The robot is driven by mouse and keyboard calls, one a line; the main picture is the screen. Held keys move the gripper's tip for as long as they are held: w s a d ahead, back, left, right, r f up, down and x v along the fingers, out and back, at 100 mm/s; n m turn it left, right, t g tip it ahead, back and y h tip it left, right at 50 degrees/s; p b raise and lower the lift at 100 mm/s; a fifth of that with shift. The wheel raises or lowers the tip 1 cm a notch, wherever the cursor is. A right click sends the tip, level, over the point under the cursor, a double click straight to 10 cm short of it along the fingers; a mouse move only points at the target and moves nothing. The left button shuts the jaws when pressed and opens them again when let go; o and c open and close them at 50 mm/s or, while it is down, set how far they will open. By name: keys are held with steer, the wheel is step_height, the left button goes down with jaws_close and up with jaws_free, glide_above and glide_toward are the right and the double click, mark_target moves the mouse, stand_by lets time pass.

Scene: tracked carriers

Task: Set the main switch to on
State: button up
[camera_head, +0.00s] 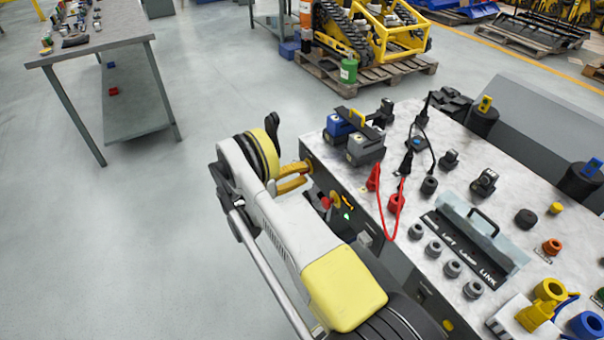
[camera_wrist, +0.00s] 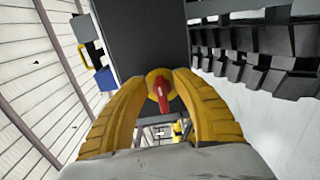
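The main switch looks to be the red handle on a round yellow plate, on the dark side panel of the console. In the head view the switch (camera_head: 332,198) sits just right of and below my gripper (camera_head: 308,175). In the wrist view the red handle (camera_wrist: 160,90) points roughly up and down in the picture, between the fingers of my gripper (camera_wrist: 158,78). The yellow fingers are apart, with a gap on each side of the handle. I see no clear contact. Its position marks are too small to read.
The console top (camera_head: 375,220) holds plugs, knobs, a red cable and a handled cover (camera_head: 470,235). A small green light (camera_head: 347,217) shows on the side panel near the switch. A workbench (camera_head: 100,40) stands at the upper left. The floor between is clear.

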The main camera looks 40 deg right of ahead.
steer(key=v, duration=1.2)
steer(key=shift+w, duration=0.1)
